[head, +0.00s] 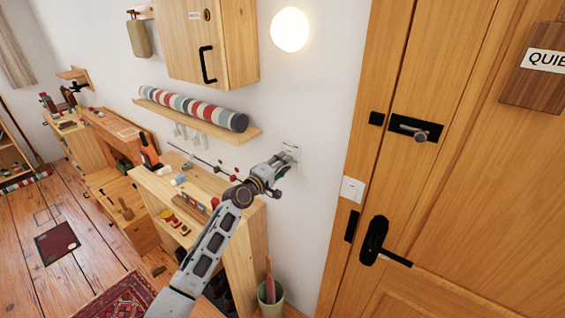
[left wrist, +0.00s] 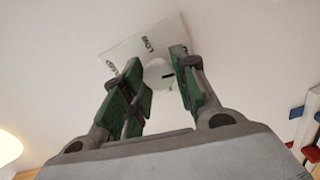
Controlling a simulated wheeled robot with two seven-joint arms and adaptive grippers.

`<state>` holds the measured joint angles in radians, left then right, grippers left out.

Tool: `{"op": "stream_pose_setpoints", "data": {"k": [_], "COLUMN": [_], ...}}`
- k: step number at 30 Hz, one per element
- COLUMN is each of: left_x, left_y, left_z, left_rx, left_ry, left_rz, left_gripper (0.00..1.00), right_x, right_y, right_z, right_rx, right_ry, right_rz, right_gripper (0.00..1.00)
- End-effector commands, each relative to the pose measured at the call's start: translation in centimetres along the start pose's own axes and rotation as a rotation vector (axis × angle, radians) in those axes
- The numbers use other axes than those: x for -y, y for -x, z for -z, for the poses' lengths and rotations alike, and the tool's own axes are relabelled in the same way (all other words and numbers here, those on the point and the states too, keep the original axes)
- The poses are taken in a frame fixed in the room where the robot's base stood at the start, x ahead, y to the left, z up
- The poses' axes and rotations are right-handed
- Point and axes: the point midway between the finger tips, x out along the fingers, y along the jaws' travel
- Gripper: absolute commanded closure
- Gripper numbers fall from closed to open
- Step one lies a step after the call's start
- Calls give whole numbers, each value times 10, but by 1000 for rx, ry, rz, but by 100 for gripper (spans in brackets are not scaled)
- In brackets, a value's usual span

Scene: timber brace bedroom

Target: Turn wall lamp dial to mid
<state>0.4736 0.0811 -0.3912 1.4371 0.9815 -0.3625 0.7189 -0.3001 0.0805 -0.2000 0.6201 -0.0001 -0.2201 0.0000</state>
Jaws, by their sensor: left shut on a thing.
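The wall lamp dial (left wrist: 157,72) is a pale round knob on a white square plate (left wrist: 122,47) with small dark lettering. A short dark mark shows on the knob, partly hidden by the fingers. In the head view the plate (head: 291,148) is on the white wall left of the door. My left gripper (head: 281,167) is at the plate, its green-padded fingers either side of the knob, shut on it. The round wall lamp (head: 290,29) above glows warm white; its glow also shows in the left wrist view (left wrist: 8,148). My right gripper is out of view.
A wooden shelf with a striped roll (head: 195,108) and a wall cabinet (head: 205,42) are to the left. Below stands a wooden cabinet with small items (head: 255,235). A light switch (head: 352,189) and the wooden door (head: 470,190) are to the right.

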Motion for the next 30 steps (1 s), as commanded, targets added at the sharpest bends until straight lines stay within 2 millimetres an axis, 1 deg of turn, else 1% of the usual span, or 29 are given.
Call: {"op": "stream_pose_setpoints", "data": {"k": [3,9,23,24,28,29,30], "left_x": [0,1,1,1,1,1,1], "left_y": [0,0,0,0,0,0,0], "left_z": [1,1,1,1,1,1,1], "left_rx": [-1,-1,-2,-2,-1,-1,-1], "left_ry": [71,138,157,157,157,157,157], "left_rz": [1,1,1,1,1,1,1], "left_gripper": [95,95,95,70,53,50,50], "right_x": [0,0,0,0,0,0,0], "right_y": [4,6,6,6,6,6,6], "right_z": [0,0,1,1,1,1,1], "right_rx": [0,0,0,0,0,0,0], "right_ry": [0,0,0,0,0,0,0], "right_rz": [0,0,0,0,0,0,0], "right_gripper": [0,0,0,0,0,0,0]}}
